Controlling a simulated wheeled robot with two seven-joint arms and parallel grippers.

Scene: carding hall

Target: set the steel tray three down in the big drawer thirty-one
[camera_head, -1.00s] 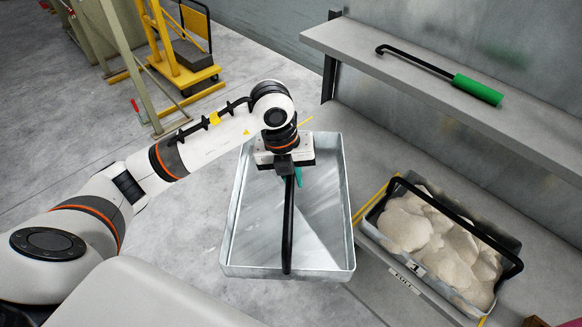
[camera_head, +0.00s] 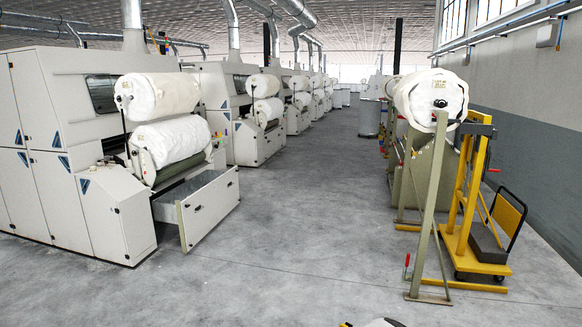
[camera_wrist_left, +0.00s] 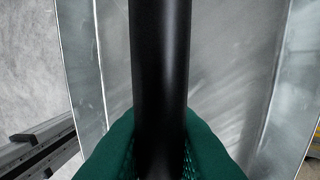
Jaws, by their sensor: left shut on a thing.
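In the left wrist view, my left gripper (camera_wrist_left: 160,148) is shut on the black bar handle (camera_wrist_left: 160,60) of the steel tray (camera_wrist_left: 235,70), its green finger pads pressing both sides. The visible tray floor is bare grey metal; no number shows on it. In the head view, a big pale drawer (camera_head: 212,208) stands pulled out low on the nearest carding machine at left. Its number is too small to read, and its inside is mostly hidden. The tray and both grippers are outside the head view.
A row of carding machines (camera_head: 62,130) with white rolls runs along the left. At right stand a roll on a pale post frame (camera_head: 430,210), a yellow lifter (camera_head: 468,200) and a small black-handled cart (camera_head: 508,215). The grey floor (camera_head: 300,240) between is clear.

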